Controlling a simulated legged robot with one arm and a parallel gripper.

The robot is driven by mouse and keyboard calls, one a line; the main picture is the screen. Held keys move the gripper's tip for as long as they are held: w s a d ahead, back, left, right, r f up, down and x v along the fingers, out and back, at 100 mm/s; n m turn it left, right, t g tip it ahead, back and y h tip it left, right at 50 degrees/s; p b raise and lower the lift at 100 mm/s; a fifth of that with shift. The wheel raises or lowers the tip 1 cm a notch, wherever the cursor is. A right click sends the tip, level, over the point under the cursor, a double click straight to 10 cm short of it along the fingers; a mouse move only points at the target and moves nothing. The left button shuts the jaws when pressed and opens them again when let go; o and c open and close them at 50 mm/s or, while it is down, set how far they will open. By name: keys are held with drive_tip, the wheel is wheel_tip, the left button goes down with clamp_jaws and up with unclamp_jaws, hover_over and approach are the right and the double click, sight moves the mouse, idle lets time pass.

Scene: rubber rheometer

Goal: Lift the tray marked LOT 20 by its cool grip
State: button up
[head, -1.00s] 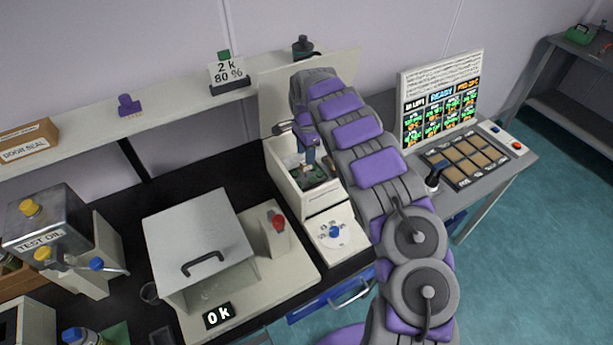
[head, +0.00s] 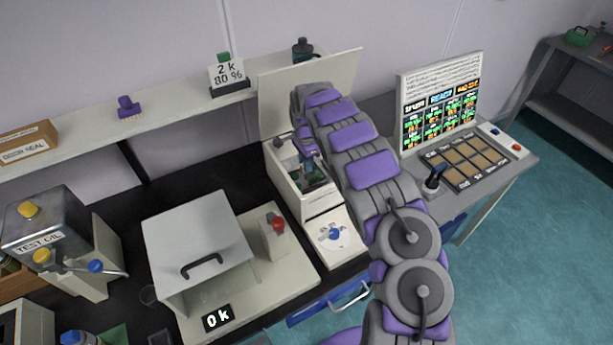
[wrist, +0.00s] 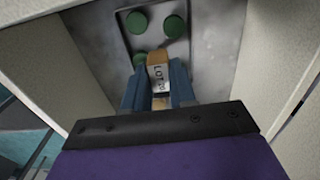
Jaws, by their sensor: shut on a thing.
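The tray (wrist: 124,35) is a grey metal plate with several green discs on it, at the top of the wrist view. Its tan grip (wrist: 157,58) carries a label reading LOT and a number partly hidden by my fingers. My gripper (wrist: 158,92) has blue fingers shut on this grip, one on each side. In the head view my gripper (head: 309,165) reaches down into the open white chamber (head: 288,180). The tray is mostly hidden there by my arm. I cannot tell whether the tray is clear of the chamber floor.
Pale chamber walls stand close on both sides of my gripper. The raised lid (head: 335,75) is behind it. A rack with tan squares (head: 468,165) and a screen (head: 442,110) are right. A shelf (head: 165,112) runs behind.

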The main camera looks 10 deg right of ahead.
clamp_jaws()
drive_tip(key=shift+r, duration=0.1)
drive_tip(key=shift+r+p, duration=0.5)
drive_tip(key=shift+r, duration=0.95)
